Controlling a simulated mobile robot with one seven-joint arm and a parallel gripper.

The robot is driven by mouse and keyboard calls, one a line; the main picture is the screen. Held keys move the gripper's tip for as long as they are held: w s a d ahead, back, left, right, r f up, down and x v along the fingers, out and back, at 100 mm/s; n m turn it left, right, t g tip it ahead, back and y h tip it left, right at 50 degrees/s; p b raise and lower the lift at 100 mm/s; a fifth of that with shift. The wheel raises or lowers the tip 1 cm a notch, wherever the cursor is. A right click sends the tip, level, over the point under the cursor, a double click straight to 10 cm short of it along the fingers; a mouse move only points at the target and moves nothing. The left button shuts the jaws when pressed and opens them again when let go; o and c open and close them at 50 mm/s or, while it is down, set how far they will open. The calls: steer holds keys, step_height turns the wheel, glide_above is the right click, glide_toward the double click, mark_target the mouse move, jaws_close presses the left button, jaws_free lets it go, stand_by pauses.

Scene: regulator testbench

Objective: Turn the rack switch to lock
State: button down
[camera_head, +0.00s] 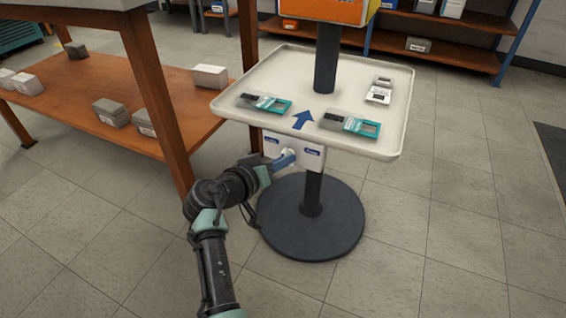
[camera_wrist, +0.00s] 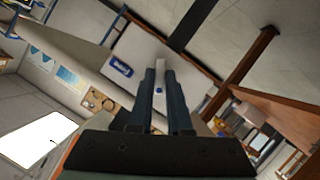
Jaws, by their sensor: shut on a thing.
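The rack switch is on a pale panel (camera_head: 312,157) under the front edge of the tray. The panel carries two small blue labels, one on each side; their words are too small to read for sure. My gripper (camera_head: 288,158) reaches the panel from the left and covers most of the switch. In the wrist view my gripper (camera_wrist: 160,76) has its two dark fingers close together around the narrow pale switch handle (camera_wrist: 160,64). One blue label (camera_wrist: 121,66) shows left of the fingertips there. How far the switch is turned is hard to tell.
The cream tray (camera_head: 224,108) above the panel holds two teal-and-black devices (camera_head: 266,103) (camera_head: 350,124) and a white device (camera_head: 379,91). A round dark base (camera_head: 312,235) stands below. A wooden shelf table (camera_head: 95,80) with grey boxes is at left.

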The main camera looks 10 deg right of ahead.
steer(key=shift+f+n+h+b, duration=0.1)
steer(key=shift+n+h+b, duration=0.35)
steer(key=shift+n, duration=0.45)
steer(key=shift+g, duration=0.3)
steer(key=c, duration=0.9)
jaws_free()
steer(key=shift+h, duration=0.25)
steer(key=shift+o, duration=0.2)
steer(key=shift+a, duration=0.1)
steer(key=p+v, duration=0.6)
steer(key=v, duration=0.6)
steer(key=shift+s+a, duration=0.25)
steer(key=shift+r, duration=0.25)
